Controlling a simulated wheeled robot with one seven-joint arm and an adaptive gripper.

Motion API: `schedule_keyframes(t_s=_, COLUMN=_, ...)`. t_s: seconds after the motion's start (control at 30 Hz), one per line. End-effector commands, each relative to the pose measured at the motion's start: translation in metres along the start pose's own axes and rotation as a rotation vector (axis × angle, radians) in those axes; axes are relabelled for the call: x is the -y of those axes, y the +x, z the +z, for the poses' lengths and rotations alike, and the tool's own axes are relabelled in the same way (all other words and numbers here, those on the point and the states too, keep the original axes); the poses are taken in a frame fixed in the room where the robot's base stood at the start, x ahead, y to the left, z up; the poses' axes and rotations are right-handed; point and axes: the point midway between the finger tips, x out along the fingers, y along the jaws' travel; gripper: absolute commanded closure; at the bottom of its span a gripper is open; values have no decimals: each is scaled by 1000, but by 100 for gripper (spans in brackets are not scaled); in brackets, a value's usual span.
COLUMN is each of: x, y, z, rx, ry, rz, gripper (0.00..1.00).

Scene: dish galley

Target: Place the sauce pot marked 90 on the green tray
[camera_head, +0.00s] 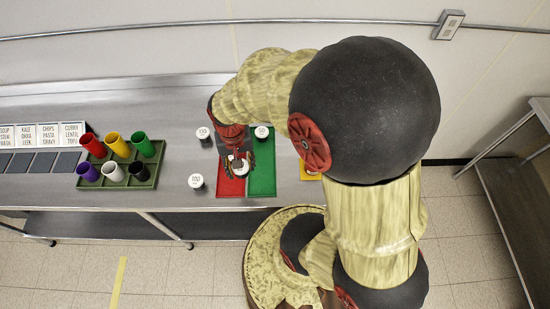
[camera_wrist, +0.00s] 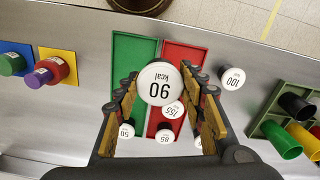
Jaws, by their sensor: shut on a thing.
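The sauce pot marked 90 (camera_wrist: 160,83) is between the fingers of my gripper (camera_wrist: 163,100), its white lid facing the wrist camera. In the head view my gripper (camera_head: 239,160) holds the white-lidded pot (camera_head: 238,167) near the border of the two trays. The green tray (camera_head: 262,182) lies right of the red tray (camera_head: 228,188); in the wrist view the green tray (camera_wrist: 133,52) is on the left. The held pot overlaps the line between them there. Its height above the trays is hard to tell.
Pots marked 155 (camera_wrist: 172,110) and 85 (camera_wrist: 165,137) show over the red tray. Pot 50 (camera_head: 262,132) is at the green tray's far end. Pot 100 (camera_head: 196,181) stands left of the red tray. A rack (camera_head: 120,184) of coloured cups is farther left.

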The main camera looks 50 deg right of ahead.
Motion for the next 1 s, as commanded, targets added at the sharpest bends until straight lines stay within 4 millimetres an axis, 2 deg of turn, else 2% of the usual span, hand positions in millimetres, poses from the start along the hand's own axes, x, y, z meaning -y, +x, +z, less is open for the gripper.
schedule_keyframes(t_s=0.17, x=-7, y=5, z=-9, rx=1, ry=33, rz=0, gripper=86)
schedule_keyframes(t_s=0.47, x=-49, y=35, z=-58, rx=3, ry=36, rz=1, gripper=86)
schedule_keyframes(t_s=0.57, x=-62, y=46, z=-74, rx=4, ry=35, rz=1, gripper=86)
schedule_keyframes(t_s=0.7, x=-74, y=72, z=-89, rx=4, ry=33, rz=1, gripper=86)
schedule_keyframes(t_s=0.8, x=-80, y=83, z=-97, rx=2, ry=31, rz=0, gripper=86)
schedule_keyframes(t_s=1.0, x=-85, y=92, z=-104, rx=1, ry=30, rz=0, gripper=86)
